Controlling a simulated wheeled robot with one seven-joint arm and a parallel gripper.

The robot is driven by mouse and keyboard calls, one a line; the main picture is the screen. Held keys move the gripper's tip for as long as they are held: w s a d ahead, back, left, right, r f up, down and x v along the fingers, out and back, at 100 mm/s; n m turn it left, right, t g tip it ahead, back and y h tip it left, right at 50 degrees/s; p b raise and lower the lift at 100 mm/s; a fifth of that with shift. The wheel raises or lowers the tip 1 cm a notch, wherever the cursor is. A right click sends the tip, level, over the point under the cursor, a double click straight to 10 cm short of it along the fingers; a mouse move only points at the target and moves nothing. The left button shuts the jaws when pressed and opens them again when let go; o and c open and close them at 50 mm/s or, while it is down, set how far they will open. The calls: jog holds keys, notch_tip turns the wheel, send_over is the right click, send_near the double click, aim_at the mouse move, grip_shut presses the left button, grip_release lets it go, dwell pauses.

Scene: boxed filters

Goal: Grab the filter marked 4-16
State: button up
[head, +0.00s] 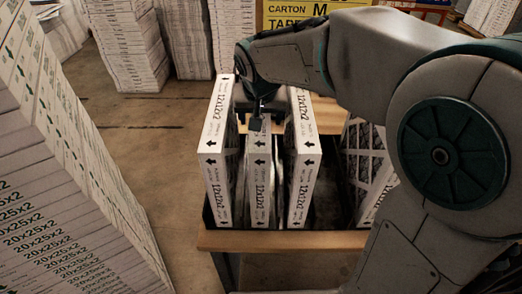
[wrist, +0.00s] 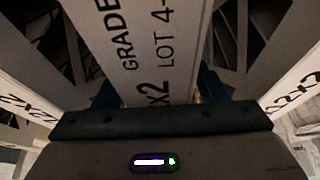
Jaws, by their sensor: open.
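Three white boxed filters marked 12x12x2 stand upright in a dark bin. The middle filter (head: 260,185) sits lower than its neighbours. In the wrist view the middle filter (wrist: 150,45) shows "GRADE" and "LOT 4-"; the rest of the lot number is cut off or hidden. My gripper (head: 257,112) is above the middle filter's top edge. In the wrist view my gripper (wrist: 158,92) is open, with a dark blue finger on each side of this filter. I cannot tell whether the fingers touch it.
The left filter (head: 214,165) and right filter (head: 303,165) stand close on both sides. The wooden front rim (head: 285,241) edges the bin. Another filter with a dark grille (head: 362,165) leans at right. Tall 20x25x2 stacks (head: 60,220) fill the left; floor shows between.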

jog(key=shift+f+b, duration=0.25)
jog(key=shift+b, duration=0.05)
dwell(0.4)
jog(key=c, duration=1.4)
